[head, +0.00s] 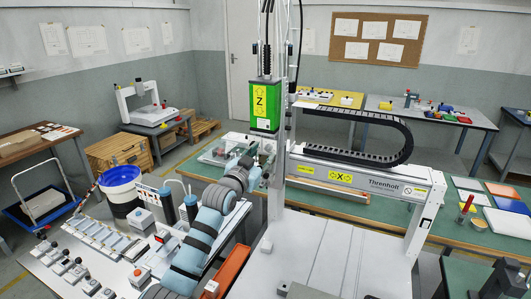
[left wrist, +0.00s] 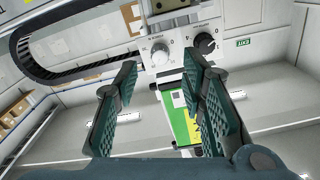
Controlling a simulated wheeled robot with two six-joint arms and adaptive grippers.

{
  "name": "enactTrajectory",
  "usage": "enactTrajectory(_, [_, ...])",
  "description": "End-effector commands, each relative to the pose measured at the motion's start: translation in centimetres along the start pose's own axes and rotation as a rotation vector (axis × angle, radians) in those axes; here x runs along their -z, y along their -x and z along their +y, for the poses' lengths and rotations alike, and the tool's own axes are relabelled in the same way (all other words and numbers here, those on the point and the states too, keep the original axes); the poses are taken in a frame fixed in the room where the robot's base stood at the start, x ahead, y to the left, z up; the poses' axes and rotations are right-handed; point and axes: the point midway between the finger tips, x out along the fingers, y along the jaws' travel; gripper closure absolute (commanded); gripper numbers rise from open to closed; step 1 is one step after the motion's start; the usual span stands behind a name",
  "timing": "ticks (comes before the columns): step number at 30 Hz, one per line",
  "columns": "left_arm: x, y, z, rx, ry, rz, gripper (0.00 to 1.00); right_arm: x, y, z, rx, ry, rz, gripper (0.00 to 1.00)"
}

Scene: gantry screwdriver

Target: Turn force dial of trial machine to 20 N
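The gantry machine's green head (head: 265,105) with a yellow Z label hangs on the post in the head view. In the left wrist view a grey panel shows a pale dial (left wrist: 160,54) and a black knob (left wrist: 205,42) side by side; their scale marks are too small to read. My left gripper (head: 268,163) is just below the green head. In the left wrist view its dark fingers (left wrist: 160,88) are spread apart with nothing between them, and the dials lie beyond the fingertips, apart from them. My right gripper does not show clearly.
The white X beam (head: 385,187) and black cable chain (head: 372,158) run to the right of the post. An orange bin (head: 228,272) lies beside my left arm.

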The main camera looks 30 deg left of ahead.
Motion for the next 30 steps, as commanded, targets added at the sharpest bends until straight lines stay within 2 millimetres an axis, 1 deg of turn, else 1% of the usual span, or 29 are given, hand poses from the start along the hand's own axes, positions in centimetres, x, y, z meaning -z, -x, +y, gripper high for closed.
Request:
enactTrajectory(1, [-0.1,-1.1,0.1,-0.001,0.003,-0.001,0.63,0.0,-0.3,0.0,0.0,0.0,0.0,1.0])
enactTrajectory(3, [-0.2,-2.1,0.1,0.0,0.0,-0.001,0.63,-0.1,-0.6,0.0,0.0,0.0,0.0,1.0])
enactTrajectory(6, [-0.2,-3.1,0.1,-0.001,0.001,-0.001,0.63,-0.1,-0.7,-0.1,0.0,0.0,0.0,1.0])
enactTrajectory(10, [-0.1,-3.5,0.1,0.0,-0.002,-0.001,0.63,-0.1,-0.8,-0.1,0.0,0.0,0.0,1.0])
enactTrajectory(16, [-0.1,-3.5,0.1,0.0,-0.002,-0.001,0.63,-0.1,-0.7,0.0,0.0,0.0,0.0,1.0])
enactTrajectory(17, [-0.1,-3.5,0.1,0.0,-0.002,-0.002,0.66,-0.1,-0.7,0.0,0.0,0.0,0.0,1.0])
enactTrajectory(18, [-0.1,-3.5,0.0,0.0,-0.002,-0.002,0.73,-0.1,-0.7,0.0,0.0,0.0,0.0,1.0])
enactTrajectory(23, [-0.1,-3.5,0.0,0.0,-0.002,-0.002,0.98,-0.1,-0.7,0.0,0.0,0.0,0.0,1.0])
enactTrajectory(24, [-0.1,-3.5,0.0,0.0,-0.002,-0.002,1.0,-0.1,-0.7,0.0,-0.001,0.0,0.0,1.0])
enactTrajectory(27, [-0.1,-3.5,0.0,0.0,-0.008,-0.002,1.0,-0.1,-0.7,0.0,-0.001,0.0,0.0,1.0])
enactTrajectory(30, [-0.2,-3.5,0.1,0.0,-0.067,-0.002,1.0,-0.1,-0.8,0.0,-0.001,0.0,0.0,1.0])
